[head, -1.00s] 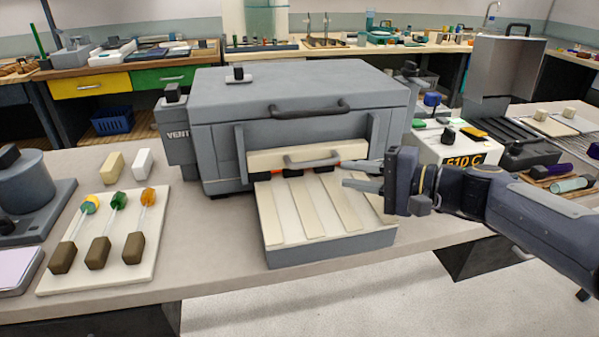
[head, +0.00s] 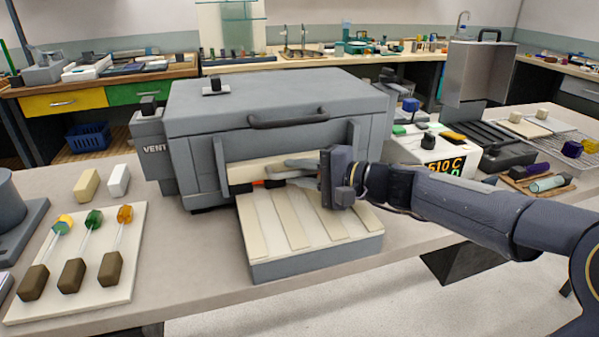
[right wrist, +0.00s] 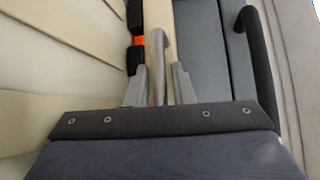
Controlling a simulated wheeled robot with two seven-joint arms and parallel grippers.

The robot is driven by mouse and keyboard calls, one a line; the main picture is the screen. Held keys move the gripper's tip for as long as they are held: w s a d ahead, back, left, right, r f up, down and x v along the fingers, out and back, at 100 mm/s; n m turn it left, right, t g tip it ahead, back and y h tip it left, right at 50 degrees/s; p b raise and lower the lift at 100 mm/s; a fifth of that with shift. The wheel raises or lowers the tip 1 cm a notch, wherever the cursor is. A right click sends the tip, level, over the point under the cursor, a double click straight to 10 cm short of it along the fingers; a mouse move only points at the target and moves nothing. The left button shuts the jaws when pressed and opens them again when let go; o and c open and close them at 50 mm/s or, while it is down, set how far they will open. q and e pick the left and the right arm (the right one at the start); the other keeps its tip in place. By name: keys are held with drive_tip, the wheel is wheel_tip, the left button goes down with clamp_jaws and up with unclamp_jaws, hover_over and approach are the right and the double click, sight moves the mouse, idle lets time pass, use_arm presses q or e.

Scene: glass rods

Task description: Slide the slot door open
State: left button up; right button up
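The slot door is a cream panel (head: 243,172) low in the front of the grey furnace (head: 205,150). Black and orange show in a thin gap under it. Its grey bar handle (right wrist: 158,55) runs between my right gripper's fingers in the right wrist view. My right gripper (head: 290,172) is at the door's front, with its body covering the door's right part. In the right wrist view its fingers (right wrist: 159,80) stand apart on either side of the handle, with a visible gap on the right side. My left gripper is not in view.
A grey shelf with cream strips (head: 370,217) sticks out below the slot. A furnace lid handle (head: 290,120) is above. A white board (head: 135,275) with several rods lies at left. A temperature box (head: 405,148) stands at right.

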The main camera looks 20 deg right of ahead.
clamp_jaws()
wheel_tip(320, 180, up, 4)
drive_tip(key=p, duration=0.2)
drive_tip(key=shift+r+p, duration=0.25)
drive_tip(key=shift+p, duration=0.15)
drive_tip(key=shift+f, duration=0.1)
unclamp_jaws()
drive_tip(key=v, duration=0.8)
